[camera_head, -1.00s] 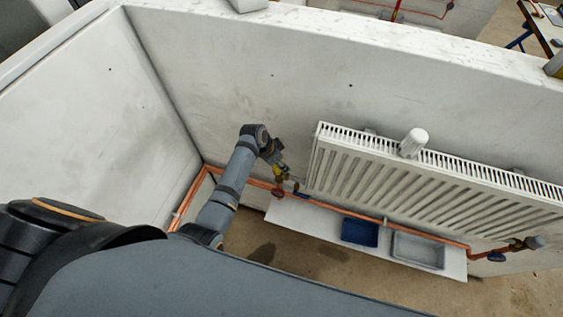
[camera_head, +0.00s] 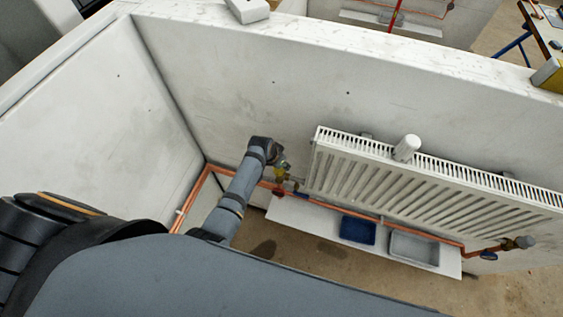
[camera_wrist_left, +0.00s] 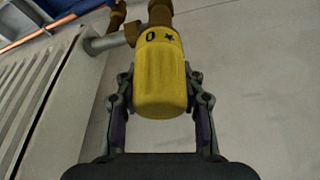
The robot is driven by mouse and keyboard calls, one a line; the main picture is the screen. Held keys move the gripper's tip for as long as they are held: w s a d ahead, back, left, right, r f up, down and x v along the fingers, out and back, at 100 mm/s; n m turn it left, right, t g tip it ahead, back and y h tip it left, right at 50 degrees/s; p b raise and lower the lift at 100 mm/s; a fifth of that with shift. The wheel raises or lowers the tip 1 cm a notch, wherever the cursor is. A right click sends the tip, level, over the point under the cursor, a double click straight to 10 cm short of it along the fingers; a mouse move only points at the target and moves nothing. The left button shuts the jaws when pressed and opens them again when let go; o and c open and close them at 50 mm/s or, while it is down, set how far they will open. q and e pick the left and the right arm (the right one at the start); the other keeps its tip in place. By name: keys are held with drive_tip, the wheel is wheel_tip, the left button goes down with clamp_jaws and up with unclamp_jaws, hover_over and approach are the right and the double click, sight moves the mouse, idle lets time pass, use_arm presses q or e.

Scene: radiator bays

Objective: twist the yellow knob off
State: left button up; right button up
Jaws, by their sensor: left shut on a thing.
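The yellow knob (camera_wrist_left: 160,80) fills the middle of the left wrist view, marked with a 0 and a star at its valve end. It sits against a brown brass valve body (camera_wrist_left: 159,12). My left gripper (camera_wrist_left: 160,88) has one finger on each side of the knob and is shut on it. In the head view the knob (camera_head: 279,175) is small and partly hidden by my left gripper (camera_head: 283,166), beside the left end of the radiator. My right gripper is not in view.
The white radiator (camera_head: 420,175) hangs on the wall just right of the knob. Copper pipes (camera_head: 345,211) run below it. A blue tray (camera_head: 357,230) and a grey tray (camera_head: 414,247) sit on a white shelf below. A white cylinder (camera_head: 406,147) stands at the radiator's top.

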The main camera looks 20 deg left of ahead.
use_arm(q)
drive_tip(key=shift+s+f, duration=0.1)
drive_tip(key=shift+f, duration=0.05)
drive_tip(key=shift+y, duration=0.3)
drive_tip(key=shift+d, duration=0.1)
drive_tip(key=shift+r, duration=0.65)
drive_tip(key=shift+w+r, duration=0.1)
drive_tip(key=shift+w, duration=0.1)
drive_tip(key=shift+r, duration=2.45)
